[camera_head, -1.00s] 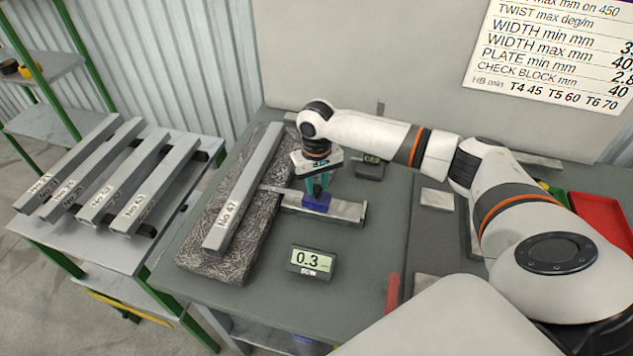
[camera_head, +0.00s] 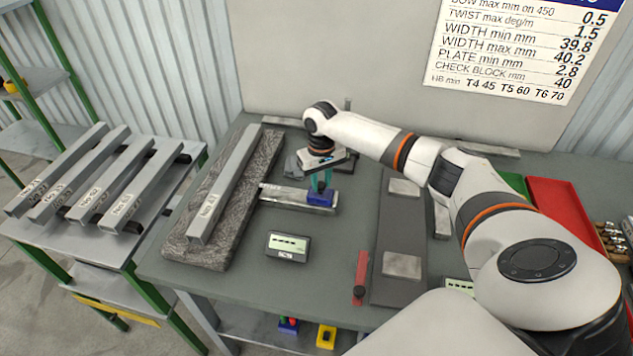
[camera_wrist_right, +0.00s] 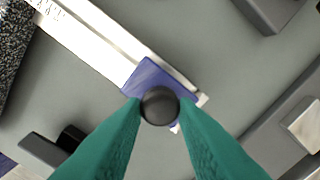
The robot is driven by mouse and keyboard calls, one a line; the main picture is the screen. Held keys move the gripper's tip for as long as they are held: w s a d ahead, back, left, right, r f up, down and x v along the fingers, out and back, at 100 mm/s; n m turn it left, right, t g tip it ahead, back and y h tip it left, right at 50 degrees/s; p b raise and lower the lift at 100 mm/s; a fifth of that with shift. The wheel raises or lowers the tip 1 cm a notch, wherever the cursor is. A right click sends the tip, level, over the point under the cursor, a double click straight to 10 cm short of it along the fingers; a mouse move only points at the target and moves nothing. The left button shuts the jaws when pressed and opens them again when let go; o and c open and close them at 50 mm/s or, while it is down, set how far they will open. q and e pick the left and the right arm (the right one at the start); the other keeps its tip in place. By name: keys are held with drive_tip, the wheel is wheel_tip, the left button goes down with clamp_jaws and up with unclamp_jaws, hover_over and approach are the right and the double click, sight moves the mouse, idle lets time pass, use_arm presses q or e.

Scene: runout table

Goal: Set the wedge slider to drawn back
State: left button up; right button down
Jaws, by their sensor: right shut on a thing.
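The wedge slider (camera_head: 320,199) is a blue block on a pale metal rail (camera_head: 290,198), close to the rail's right end. In the right wrist view the blue block (camera_wrist_right: 150,78) carries a dark round knob (camera_wrist_right: 160,105). My right gripper (camera_head: 319,186) has teal fingers shut on that knob, also seen in the right wrist view (camera_wrist_right: 160,110). The rail's left end lies by the edge of the granite plate (camera_head: 190,255); a grey bar marked No 47 (camera_head: 225,180) rests on the plate, apart from the rail. My left gripper is not in view.
A small readout (camera_head: 288,246) showing dashes stands in front of the rail. A dark grey fixture (camera_head: 385,285) and a red handle (camera_head: 361,272) are to the right. A red tray (camera_head: 565,210) is farther right. Several bars lie on the left rack (camera_head: 60,240).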

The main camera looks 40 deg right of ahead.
sight(323, 184)
drive_tip(key=c, duration=1.5)
unclamp_jaws()
drive_tip(key=shift+s+d+f, duration=0.1)
drive_tip(key=shift+d, duration=0.1)
drive_tip(key=shift+o, duration=1.3)
drive_tip(key=shift+d, duration=0.15)
drive_tip(key=shift+o, duration=0.5)
drive_tip(key=shift+a, duration=0.2)
use_arm(q)
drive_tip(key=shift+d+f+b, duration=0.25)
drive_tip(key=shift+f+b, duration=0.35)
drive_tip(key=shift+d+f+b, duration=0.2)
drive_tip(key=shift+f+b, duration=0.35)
drive_tip(key=shift+b, duration=0.05)
use_arm(e)
wheel_tip(323, 184, up, 12)
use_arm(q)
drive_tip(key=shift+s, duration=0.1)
use_arm(e)
drive_tip(key=shift+d, duration=0.1)
